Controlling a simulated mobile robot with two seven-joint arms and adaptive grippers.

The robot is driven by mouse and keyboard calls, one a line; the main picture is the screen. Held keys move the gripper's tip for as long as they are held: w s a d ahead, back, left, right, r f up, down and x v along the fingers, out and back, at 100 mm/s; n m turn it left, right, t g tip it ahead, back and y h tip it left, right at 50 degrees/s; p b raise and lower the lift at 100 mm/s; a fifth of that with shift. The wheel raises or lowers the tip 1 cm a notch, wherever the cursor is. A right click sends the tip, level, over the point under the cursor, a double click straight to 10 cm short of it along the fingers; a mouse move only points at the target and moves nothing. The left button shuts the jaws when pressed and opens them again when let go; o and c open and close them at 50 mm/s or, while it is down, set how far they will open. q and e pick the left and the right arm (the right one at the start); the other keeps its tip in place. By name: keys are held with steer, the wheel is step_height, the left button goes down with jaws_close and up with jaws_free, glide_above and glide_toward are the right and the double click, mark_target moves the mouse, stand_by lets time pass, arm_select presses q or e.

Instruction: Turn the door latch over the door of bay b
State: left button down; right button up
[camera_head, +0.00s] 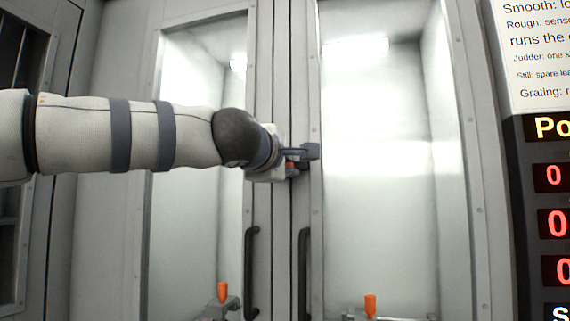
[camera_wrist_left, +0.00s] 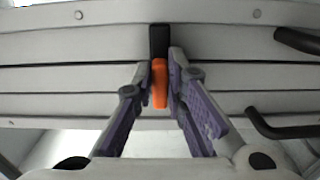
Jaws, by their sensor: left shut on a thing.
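The door latch has a dark bar (camera_head: 308,151) that lies across the narrow frame between two glazed doors in the head view. In the left wrist view the latch shows as a black block (camera_wrist_left: 159,40) with an orange grip (camera_wrist_left: 159,84). My left gripper (camera_head: 293,162) is at the latch, its arm reaching in from the left. In the wrist view my left gripper (camera_wrist_left: 160,76) has its purple-padded fingers on both sides of the orange grip, shut on it. The fingers partly hide the latch in the head view. My right gripper is not in view.
Black door handles (camera_head: 250,272) and (camera_head: 304,272) stand upright below the latch, beside the gap. Orange knobs (camera_head: 222,292) and (camera_head: 370,305) show inside the bays behind the glass. A panel with red digits (camera_head: 552,222) is at the right.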

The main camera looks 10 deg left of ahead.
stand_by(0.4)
arm_select(q)
steer(key=c, duration=1.6)
jaws_free()
steer(key=shift+s, duration=0.1)
steer(key=s, duration=1.2)
steer(key=shift+a, duration=0.2)
steer(key=shift+w, duration=0.1)
